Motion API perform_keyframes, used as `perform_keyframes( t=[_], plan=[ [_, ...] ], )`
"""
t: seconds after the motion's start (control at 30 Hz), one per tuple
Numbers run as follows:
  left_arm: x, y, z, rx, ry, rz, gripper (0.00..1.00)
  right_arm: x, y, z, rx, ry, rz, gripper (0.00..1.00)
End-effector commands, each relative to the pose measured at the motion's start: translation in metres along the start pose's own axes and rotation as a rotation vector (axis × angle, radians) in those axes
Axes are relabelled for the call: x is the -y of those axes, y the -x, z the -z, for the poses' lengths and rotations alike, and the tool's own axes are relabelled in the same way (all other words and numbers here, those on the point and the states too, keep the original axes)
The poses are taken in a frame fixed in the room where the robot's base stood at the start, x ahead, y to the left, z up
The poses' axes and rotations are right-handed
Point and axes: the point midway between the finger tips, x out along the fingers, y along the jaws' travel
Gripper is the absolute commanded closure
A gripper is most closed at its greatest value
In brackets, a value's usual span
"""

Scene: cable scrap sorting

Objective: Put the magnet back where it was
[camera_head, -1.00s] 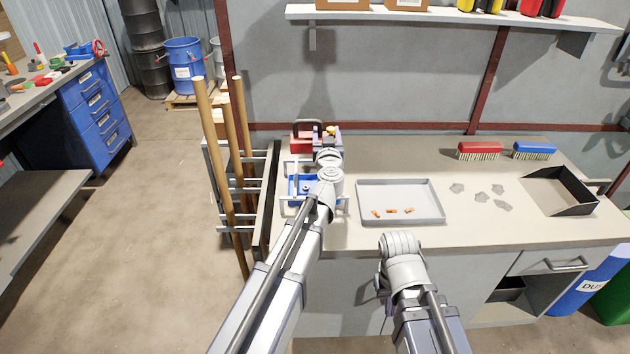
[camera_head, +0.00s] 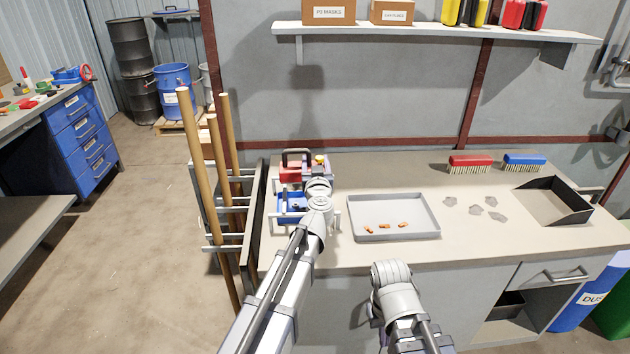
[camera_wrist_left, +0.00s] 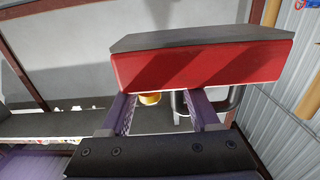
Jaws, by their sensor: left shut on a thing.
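The magnet is a red block (camera_head: 290,172) with a dark arched handle, at the far left end of the bench in the head view. In the left wrist view the red block (camera_wrist_left: 195,65), dark along one face, fills the upper middle. My left gripper (camera_wrist_left: 165,105) has its two purple fingers against the block and is shut on it; part of the black handle shows behind them. In the head view my left wrist partly hides the magnet and gripper. My right arm is bent low before the bench; its gripper is not visible.
A blue tray (camera_head: 292,217) lies below the magnet, partly hidden by my arm. A grey tray (camera_head: 395,235) holds several copper pieces. Grey flakes, two brushes (camera_head: 470,163) and a black open pan (camera_head: 588,213) are to the right. Broom handles (camera_head: 195,150) stand left of the bench.

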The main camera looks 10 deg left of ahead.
Motion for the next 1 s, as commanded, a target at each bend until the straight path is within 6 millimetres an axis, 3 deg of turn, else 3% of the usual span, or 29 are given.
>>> perform_keyframes(
  t=[0.17, 0.5, 0.97, 1.0],
  plan=[
    [0.000, 0.000, -0.009, -0.001, -0.003, 0.000, 1.00, 0.001, -0.009, 0.001, 0.000, 0.000, 0.000, 1.00],
    [0.000, 0.000, -0.046, -0.001, -0.003, 0.000, 1.00, 0.004, -0.046, 0.003, 0.000, 0.000, 0.000, 1.00],
    [0.000, 0.000, -0.049, -0.001, -0.003, 0.000, 1.00, 0.005, -0.049, 0.003, 0.000, 0.000, 0.000, 1.00],
    [0.000, 0.000, -0.048, 0.000, 0.000, 0.000, 0.35, 0.005, -0.048, 0.003, 0.000, 0.000, 0.000, 1.00]
  ],
)
